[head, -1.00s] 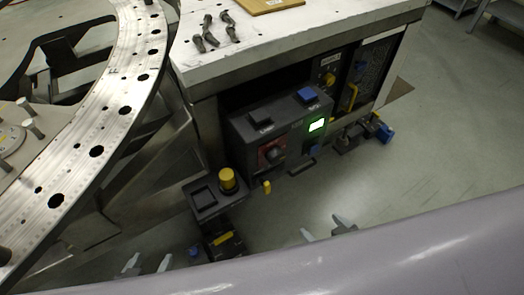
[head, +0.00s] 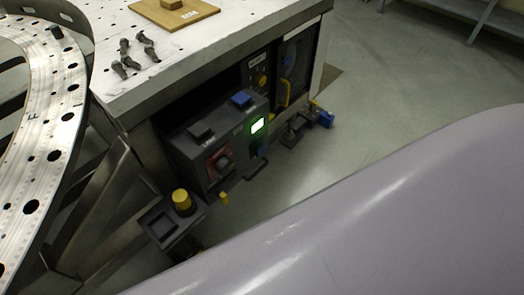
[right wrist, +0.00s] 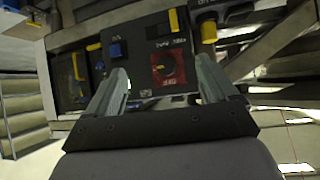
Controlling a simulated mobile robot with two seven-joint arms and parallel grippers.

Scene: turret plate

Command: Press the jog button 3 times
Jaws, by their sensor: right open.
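The dark control box (head: 222,140) sits under the white bench's front edge in the head view. On its top are a black button (head: 200,130) and a blue button (head: 241,98); their labels are too small to read, so I cannot tell which is the jog button. Its front has a red panel with a knob (head: 219,163) and a lit green display (head: 257,125). In the right wrist view my right gripper (right wrist: 162,66) is open and empty, its fingers on either side of the red panel (right wrist: 168,72). My left gripper is not in view.
A box with a yellow button (head: 182,200) stands left of the control box. The bench top (head: 110,88) holds several bolts (head: 133,55) and a wooden board (head: 200,13). A perforated metal ring (head: 40,135) is at left. Open floor (head: 400,75) lies to the right.

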